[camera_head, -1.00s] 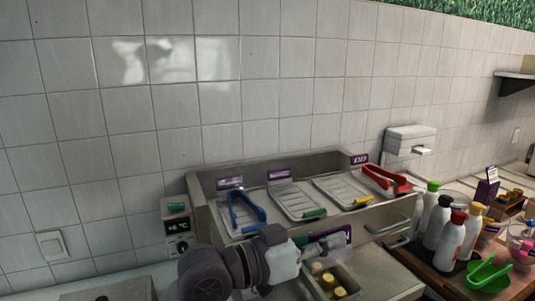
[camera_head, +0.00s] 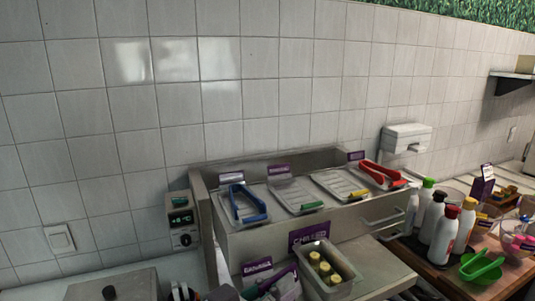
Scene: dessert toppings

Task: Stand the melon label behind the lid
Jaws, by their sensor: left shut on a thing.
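A grey lid (camera_head: 125,284) with a dark knob lies at the lower left, on the counter's near part, cut by the frame's bottom edge. My left gripper (camera_head: 284,283) is low in the middle, partly cut off, shut on a tilted purple label (camera_head: 281,273), which seems to be the melon label; its text is not readable. Another purple label (camera_head: 257,266) with white lettering stands just to the left of the gripper.
A steel topping unit (camera_head: 285,238) holds trays with blue tongs (camera_head: 247,203) and red tongs (camera_head: 382,174). Squeeze bottles (camera_head: 447,236) stand right. Counter behind the lid looks clear.

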